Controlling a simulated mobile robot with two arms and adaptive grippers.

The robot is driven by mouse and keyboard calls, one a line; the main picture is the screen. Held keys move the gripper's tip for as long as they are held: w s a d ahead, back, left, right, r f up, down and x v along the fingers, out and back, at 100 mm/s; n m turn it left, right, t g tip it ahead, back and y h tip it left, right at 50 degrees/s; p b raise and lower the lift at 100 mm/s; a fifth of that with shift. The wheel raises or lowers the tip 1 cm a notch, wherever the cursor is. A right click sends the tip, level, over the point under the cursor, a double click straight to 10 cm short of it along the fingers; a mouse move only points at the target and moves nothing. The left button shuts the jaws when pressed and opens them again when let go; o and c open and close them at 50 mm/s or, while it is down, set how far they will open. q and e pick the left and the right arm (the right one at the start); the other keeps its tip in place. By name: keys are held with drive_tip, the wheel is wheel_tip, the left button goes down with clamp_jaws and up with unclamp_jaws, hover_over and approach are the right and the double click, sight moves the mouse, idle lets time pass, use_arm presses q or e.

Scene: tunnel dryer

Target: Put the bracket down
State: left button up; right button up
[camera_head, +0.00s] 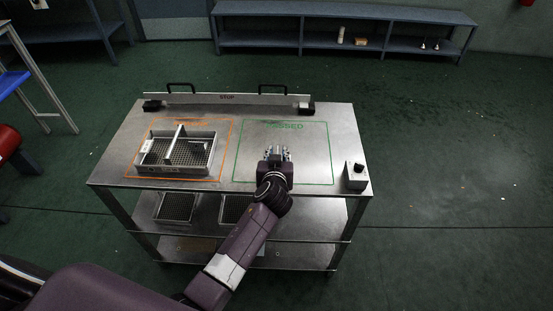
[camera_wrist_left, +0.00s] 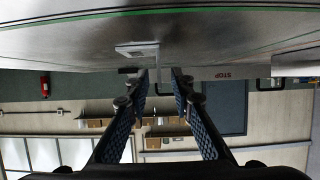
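My left gripper (camera_head: 276,152) is over the green-outlined area (camera_head: 313,160) of the steel table, near its front middle. In the left wrist view, which is upside down, its two blue-padded fingers (camera_wrist_left: 160,82) are apart. A small light-grey plate-like part, seemingly the bracket (camera_wrist_left: 137,50), appears against the table top just past the fingertips. A thin pale upright piece shows in the gap between the fingers, and I see no finger pressing on it. In the head view the gripper hides this part. My right gripper is in neither view.
A wire-mesh tray (camera_head: 178,165) with a divider stands in the orange-outlined area at left. A STOP rail (camera_head: 228,99) with two black handles runs along the back edge. A small control box (camera_head: 356,176) sits at the right front corner. The green area's right side is clear.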

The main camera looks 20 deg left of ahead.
use_arm(q)
drive_tip(key=v, duration=1.1)
drive_tip(key=shift+s+d, duration=0.1)
drive_tip(key=shift+s, duration=0.15)
